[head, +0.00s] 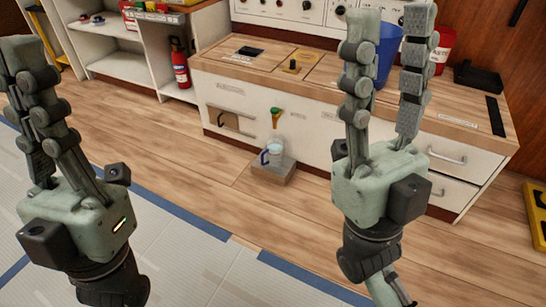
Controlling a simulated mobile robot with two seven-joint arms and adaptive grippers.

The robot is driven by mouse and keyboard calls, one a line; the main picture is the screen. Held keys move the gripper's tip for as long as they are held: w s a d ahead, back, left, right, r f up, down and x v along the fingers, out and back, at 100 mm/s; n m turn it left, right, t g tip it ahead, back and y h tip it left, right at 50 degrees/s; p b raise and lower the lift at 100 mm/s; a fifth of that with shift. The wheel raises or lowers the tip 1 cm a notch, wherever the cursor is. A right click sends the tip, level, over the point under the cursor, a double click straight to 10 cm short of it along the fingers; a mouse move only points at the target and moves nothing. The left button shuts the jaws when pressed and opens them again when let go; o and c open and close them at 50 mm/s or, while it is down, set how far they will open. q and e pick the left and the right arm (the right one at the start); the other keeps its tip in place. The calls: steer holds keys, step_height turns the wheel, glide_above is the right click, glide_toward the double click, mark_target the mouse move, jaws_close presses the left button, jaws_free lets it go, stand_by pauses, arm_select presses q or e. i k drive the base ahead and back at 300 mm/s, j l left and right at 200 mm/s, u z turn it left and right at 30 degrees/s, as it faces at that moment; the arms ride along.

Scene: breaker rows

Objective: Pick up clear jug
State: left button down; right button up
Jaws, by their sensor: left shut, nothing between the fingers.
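A small clear jug (275,151) with a blue handle on its left side stands upright on a low grey block (272,173) at the foot of the counter. My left gripper (18,60) is at the far left, raised, with its fingers together and nothing between them. It is well apart from the jug. My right gripper (390,32) is raised in front of the counter, to the right of the jug. Its two fingers are spread apart and empty. Neither gripper touches the jug.
A tap with a green top (275,114) is above the jug on the white counter front (310,132). A blue bucket (386,60) and a red container (440,50) stand on the counter. A red extinguisher (180,65) stands at left. The wooden floor (180,150) before the jug is clear.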

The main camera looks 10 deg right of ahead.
mark_target(274, 151)
steer(key=i+l+z, duration=0.1)
steer(key=i+z, duration=0.35)
steer(key=i, duration=0.8)
steer(key=i+z, duration=0.1)
steer(key=i, duration=0.5)
